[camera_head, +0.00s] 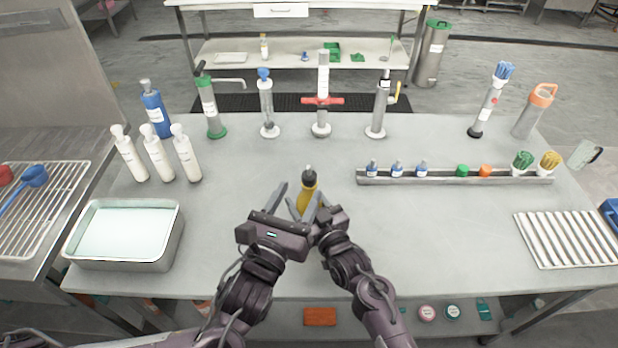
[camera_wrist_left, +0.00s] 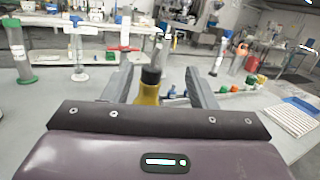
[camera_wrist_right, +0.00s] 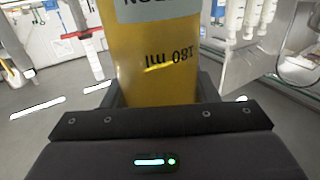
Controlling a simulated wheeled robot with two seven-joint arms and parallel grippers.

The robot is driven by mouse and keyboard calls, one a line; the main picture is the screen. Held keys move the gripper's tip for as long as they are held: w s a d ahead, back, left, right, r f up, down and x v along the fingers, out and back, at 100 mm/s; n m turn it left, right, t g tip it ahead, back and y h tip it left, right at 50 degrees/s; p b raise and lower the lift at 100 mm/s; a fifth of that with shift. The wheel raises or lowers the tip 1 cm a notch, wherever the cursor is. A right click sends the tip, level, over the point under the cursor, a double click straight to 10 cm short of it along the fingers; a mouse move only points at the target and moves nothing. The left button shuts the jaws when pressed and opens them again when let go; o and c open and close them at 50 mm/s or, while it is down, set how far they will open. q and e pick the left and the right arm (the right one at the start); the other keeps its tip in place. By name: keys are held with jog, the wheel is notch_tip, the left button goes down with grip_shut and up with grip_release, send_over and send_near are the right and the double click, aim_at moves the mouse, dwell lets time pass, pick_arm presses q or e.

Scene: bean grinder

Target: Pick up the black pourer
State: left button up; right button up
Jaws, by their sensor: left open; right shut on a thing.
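A yellow bottle (camera_head: 305,199) stands upright near the middle of the table. The black pourer (camera_head: 309,179) with a grey spout sits on its neck; it also shows in the left wrist view (camera_wrist_left: 151,76). My right gripper (camera_head: 320,204) is shut on the bottle's body, and the right wrist view shows the yellow side (camera_wrist_right: 158,60) between its fingers. My left gripper (camera_head: 292,200) is open, with its fingers on either side of the bottle's neck and pourer in the left wrist view. I cannot tell whether the fingers touch the pourer.
Several dispensers, including a green-based one (camera_head: 212,110), stand along the back. White bottles (camera_head: 158,155) stand at left behind a metal tray (camera_head: 170,240). A rack (camera_head: 455,179) with small bottles and caps is at right, near a ribbed tray (camera_head: 565,240). The table's front middle is clear beside my arms.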

aim_at(308, 175)
pick_arm(q)
jog(key=shift+g+y, duration=0.3)
jog(key=shift+y, duration=0.5)
jog(key=x, duration=0.2)
jog(key=f+x, duration=0.1)
jog(key=x, duration=0.2)
jog(key=f+x, duration=0.1)
jog(key=x, duration=0.2)
jog(key=shift+w, duration=0.15)
jog(key=shift+a+r, duration=0.1)
jog(key=c, duration=1)
notch_tip(308, 175, up, 10)
jog(key=shift+r, duration=0.1)
